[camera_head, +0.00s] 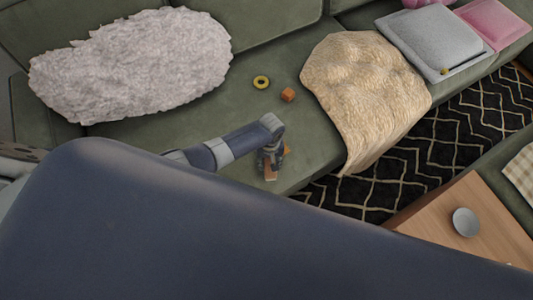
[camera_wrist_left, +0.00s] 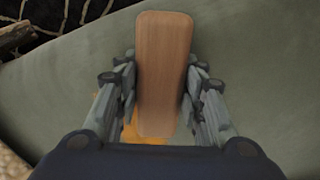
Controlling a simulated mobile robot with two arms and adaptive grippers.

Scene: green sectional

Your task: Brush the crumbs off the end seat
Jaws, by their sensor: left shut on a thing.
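My left gripper (camera_head: 271,165) is over the green sofa seat (camera_head: 225,122), close to its front edge. It is shut on a wooden brush (camera_head: 270,174). In the left wrist view, the brush's smooth, rounded back (camera_wrist_left: 164,62) stands between the two fingers, with the green seat (camera_wrist_left: 260,65) behind it. An orange patch (camera_wrist_left: 130,132) shows partly under the brush and fingers; I cannot tell what it is. The bristles are hidden, and I cannot make out separate crumbs. My right gripper is not in view.
A yellow ring (camera_head: 261,82) and an orange-brown cube (camera_head: 287,95) lie farther back on the seat. A beige throw (camera_head: 365,90) is to the right, a grey fluffy one (camera_head: 135,65) to the left. A patterned rug (camera_head: 470,125) and wooden table (camera_head: 425,228) lie beyond the edge.

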